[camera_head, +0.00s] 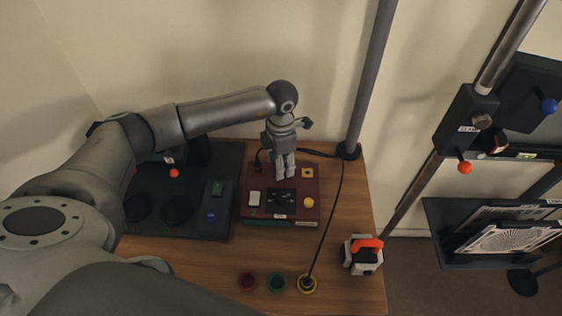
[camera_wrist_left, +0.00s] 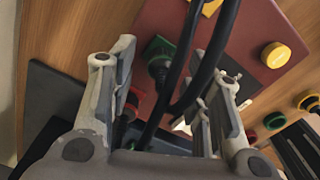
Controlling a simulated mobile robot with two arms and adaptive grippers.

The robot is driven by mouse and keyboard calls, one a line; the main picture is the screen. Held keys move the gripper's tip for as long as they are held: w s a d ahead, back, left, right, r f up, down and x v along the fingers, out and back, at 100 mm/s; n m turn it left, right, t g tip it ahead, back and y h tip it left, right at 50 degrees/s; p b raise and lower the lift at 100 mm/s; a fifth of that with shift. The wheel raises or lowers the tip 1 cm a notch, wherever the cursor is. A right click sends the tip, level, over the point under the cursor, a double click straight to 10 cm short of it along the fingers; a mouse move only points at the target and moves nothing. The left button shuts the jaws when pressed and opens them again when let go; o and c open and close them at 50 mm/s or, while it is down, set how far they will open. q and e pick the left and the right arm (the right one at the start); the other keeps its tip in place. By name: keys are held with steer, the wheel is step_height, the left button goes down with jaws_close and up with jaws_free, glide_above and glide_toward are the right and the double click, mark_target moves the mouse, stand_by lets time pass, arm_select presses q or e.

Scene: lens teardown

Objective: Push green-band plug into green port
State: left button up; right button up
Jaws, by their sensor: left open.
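The green port (camera_wrist_left: 153,44) is a green square socket on the red box (camera_wrist_left: 240,38). A dark plug (camera_wrist_left: 160,68) with a black cable stands at it in the left wrist view; its band cannot be made out, and I cannot tell whether it is fully seated. My left gripper (camera_head: 286,172) is above the back of the red box (camera_head: 265,216) and hides the green port in the head view. In the left wrist view its fingers (camera_wrist_left: 165,90) are apart, with the plug and cables showing between them. My right gripper is not in view.
Red (camera_head: 248,281), green (camera_head: 277,283) and yellow (camera_head: 306,284) rings sit at the table's front; a cable runs to the yellow one. A dark unit (camera_head: 180,215) stands left, a white-and-orange device (camera_head: 363,254) right. A grey post (camera_head: 370,80) rises behind.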

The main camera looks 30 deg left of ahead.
arm_select(q)
steer(key=shift+r, duration=0.1)
step_height(320, 180, up, 12)
stand_by(0.5)
stand_by(0.4)
